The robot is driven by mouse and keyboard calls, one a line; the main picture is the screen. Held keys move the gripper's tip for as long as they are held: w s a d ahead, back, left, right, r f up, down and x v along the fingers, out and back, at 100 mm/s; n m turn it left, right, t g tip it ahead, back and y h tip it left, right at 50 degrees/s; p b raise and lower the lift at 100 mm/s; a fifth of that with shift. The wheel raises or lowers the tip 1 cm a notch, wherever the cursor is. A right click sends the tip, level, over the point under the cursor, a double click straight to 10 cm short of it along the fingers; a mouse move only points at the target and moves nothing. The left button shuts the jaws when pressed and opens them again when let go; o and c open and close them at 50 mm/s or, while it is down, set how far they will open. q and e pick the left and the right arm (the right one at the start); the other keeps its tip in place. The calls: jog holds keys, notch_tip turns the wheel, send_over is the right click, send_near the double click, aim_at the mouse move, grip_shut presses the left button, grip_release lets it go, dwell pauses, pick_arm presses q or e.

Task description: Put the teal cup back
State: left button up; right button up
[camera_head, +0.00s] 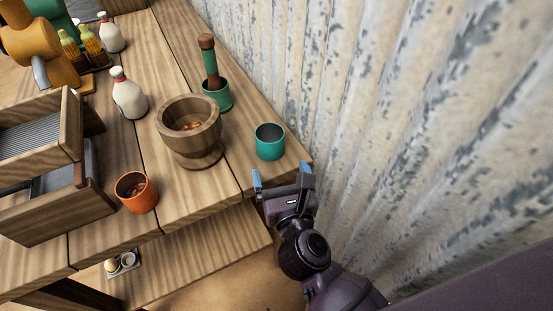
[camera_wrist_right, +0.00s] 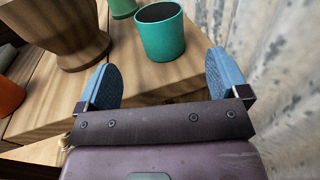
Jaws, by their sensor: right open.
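The teal cup (camera_head: 269,142) stands upright near the right front corner of the wooden table, and it looks empty. It also shows in the right wrist view (camera_wrist_right: 161,34), ahead of the fingers and roughly between them. My right gripper (camera_head: 282,178) is open, with its two blue fingers apart and nothing between them. It is at the table's front edge, just short of the cup and not touching it. In the right wrist view the open gripper (camera_wrist_right: 165,85) points toward the cup. My left gripper is not in view.
A wooden bowl (camera_head: 172,145) with brown pieces stands left of the cup. Behind is a green holder (camera_head: 221,99) with a wooden-handled tool. An orange cup (camera_head: 142,201) with contents, white bottles (camera_head: 128,98) and wooden boxes (camera_head: 45,220) are left. A corrugated wall (camera_head: 400,110) runs close on the right.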

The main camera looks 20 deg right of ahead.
jog(key=shift+s+r, duration=0.1)
jog(key=shift+s, duration=0.7)
jog(key=shift+a, duration=0.1)
